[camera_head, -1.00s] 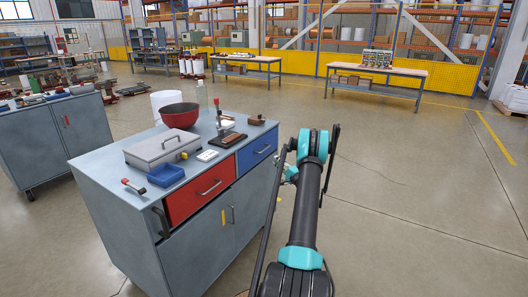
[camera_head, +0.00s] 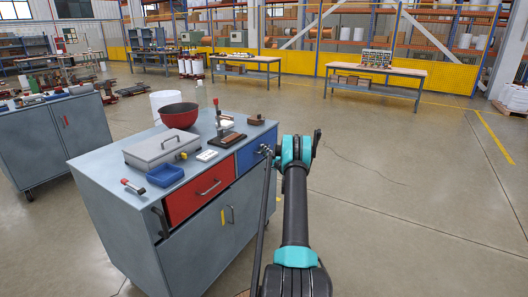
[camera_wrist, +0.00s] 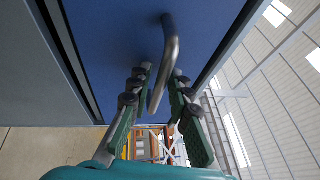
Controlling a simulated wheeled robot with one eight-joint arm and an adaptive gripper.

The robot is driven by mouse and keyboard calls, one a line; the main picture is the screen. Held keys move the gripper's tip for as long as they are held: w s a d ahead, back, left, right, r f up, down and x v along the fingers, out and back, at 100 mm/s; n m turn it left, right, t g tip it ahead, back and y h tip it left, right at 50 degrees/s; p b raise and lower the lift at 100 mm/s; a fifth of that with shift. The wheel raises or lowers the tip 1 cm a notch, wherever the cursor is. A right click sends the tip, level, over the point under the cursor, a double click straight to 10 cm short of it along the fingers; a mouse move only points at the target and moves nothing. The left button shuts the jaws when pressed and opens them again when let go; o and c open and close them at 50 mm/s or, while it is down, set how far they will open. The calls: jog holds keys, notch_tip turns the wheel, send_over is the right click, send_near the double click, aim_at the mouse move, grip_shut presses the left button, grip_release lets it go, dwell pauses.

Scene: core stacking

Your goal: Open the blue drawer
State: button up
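The blue drawer (camera_head: 247,154) is at the upper right of the grey cabinet's front in the head view and looks closed. Its blue front (camera_wrist: 110,50) fills the upper middle of the wrist view. A curved metal handle (camera_wrist: 171,50) stands out from that front. My gripper (camera_wrist: 159,76) is open, with its green-backed fingers on either side of the handle's free-looking end. A gap shows between the left finger and the handle; I cannot tell whether the right finger touches it. In the head view my gripper (camera_head: 265,151) is at the drawer front, partly hidden by my wrist.
The red drawer (camera_head: 197,196) sits left of the blue one. The cabinet top (camera_head: 103,160) holds a red bowl (camera_head: 179,115), a grey case (camera_head: 161,147), a blue tray (camera_head: 165,175) and small tools. Open floor (camera_head: 400,210) lies to the right.

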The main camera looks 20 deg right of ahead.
grip_shut()
jog(key=s+d, duration=1.4)
jog(key=s, duration=0.4)
jog(key=shift+s+d, duration=0.2)
jog(key=shift+s, duration=0.1)
grip_release()
jog(key=shift+s, duration=0.1)
